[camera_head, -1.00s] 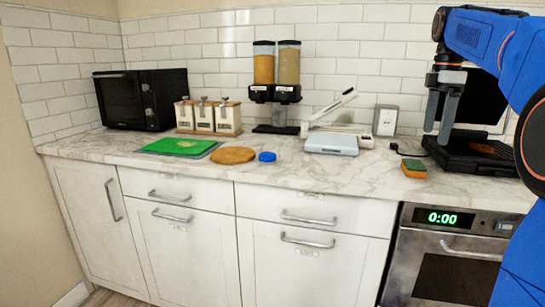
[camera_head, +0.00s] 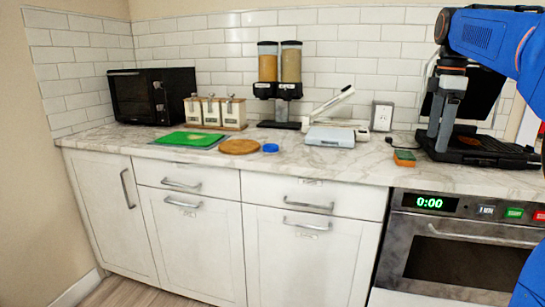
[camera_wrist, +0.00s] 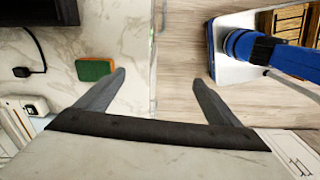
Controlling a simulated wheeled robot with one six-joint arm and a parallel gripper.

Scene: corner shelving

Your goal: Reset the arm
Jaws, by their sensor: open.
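My blue arm (camera_head: 505,40) reaches in from the right edge of the head view. My gripper (camera_head: 439,142) points down, its two grey fingers in front of the black grill appliance (camera_head: 500,155) at the right of the counter. In the wrist view my gripper (camera_wrist: 158,78) has its fingers spread wide, with nothing between them. Only the counter's edge and the wooden floor show below the gap.
A green and orange sponge (camera_head: 404,158) lies on the marble counter (camera_head: 330,171), left of my gripper; it also shows in the wrist view (camera_wrist: 95,69). A scale (camera_head: 330,137), blue lid (camera_head: 270,148), round board (camera_head: 239,147) and microwave (camera_head: 152,96) stand further left. The oven (camera_head: 455,245) is below.

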